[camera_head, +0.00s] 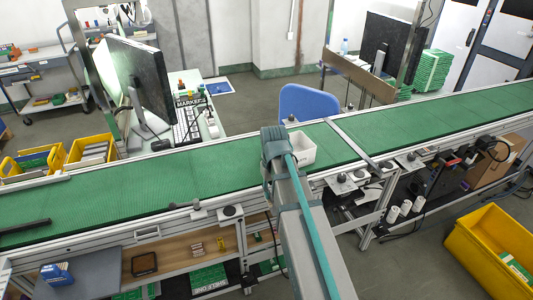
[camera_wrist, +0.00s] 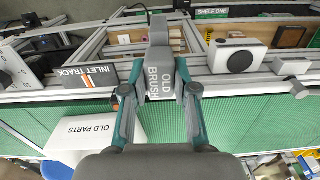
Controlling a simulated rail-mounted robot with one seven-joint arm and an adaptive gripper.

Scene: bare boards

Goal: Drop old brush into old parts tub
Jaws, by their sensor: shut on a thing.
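My gripper (camera_wrist: 160,95) is shut on the old brush (camera_wrist: 160,68), a grey block-like piece labelled OLD BRUSH, held between the two fingers in the wrist view. The old parts tub (camera_wrist: 92,138) is white, labelled OLD PARTS, and lies left of and below the brush in that view. In the head view the white tub (camera_head: 301,152) stands on the green conveyor, just right of my arm's end. My arm hides the gripper and the brush in the head view. The brush is outside the tub.
The green conveyor (camera_head: 110,197) runs across, with a metal rail (camera_head: 350,140) over it right of the tub. An INLET TRACK sign (camera_wrist: 88,75) and a white box-shaped device (camera_wrist: 232,56) sit along the conveyor edge. A blue chair (camera_head: 309,103) stands behind.

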